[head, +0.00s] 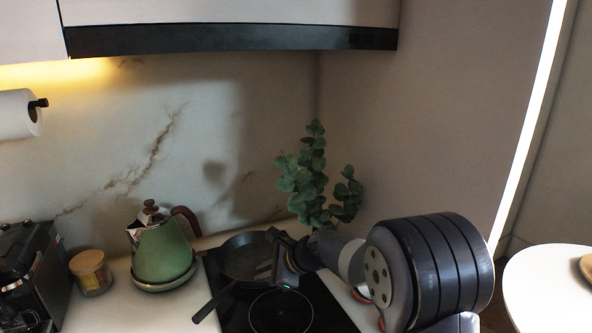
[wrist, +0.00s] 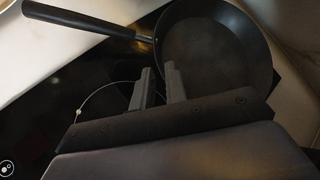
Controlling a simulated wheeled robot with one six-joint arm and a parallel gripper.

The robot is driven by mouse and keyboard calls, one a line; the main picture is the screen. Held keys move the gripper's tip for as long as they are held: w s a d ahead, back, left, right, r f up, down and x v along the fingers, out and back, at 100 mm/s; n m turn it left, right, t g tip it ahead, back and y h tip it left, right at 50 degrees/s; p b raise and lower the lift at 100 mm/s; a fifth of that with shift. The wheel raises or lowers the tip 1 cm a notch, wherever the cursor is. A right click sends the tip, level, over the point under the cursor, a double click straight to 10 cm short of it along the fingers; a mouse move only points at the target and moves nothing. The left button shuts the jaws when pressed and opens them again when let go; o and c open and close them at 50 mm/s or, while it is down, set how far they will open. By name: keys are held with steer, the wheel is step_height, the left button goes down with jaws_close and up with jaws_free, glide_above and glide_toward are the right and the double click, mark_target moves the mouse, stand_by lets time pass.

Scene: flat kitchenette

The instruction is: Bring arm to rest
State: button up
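My gripper (head: 275,256) reaches in over the cooktop at the right side of the frying pan in the head view. In the wrist view its two fingers (wrist: 159,74) stand a small gap apart, with nothing between them. The dark frying pan (head: 243,248) sits on the back part of the black cooktop (head: 312,312), its handle pointing to the front left. In the wrist view the pan (wrist: 215,50) is empty and lies just beyond the fingertips. My arm hides part of the cooktop and pan.
A green kettle (head: 164,252), a lidded jar (head: 91,272) and a dark appliance (head: 30,265) stand left of the cooktop. A leafy plant (head: 312,180) is behind my arm. A white round table (head: 550,290) is at right. A dark-edged cabinet (head: 230,38) hangs above.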

mark_target(247, 280)
steer(key=x, duration=0.7)
steer(key=shift+w+a+f, duration=0.15)
steer(key=shift+a+f, duration=0.05)
steer(key=shift+f, duration=0.2)
steer(key=shift+r, duration=0.2)
steer(key=shift+d, duration=0.1)
steer(key=shift+d+r+p, duration=0.1)
steer(key=shift+p, duration=0.2)
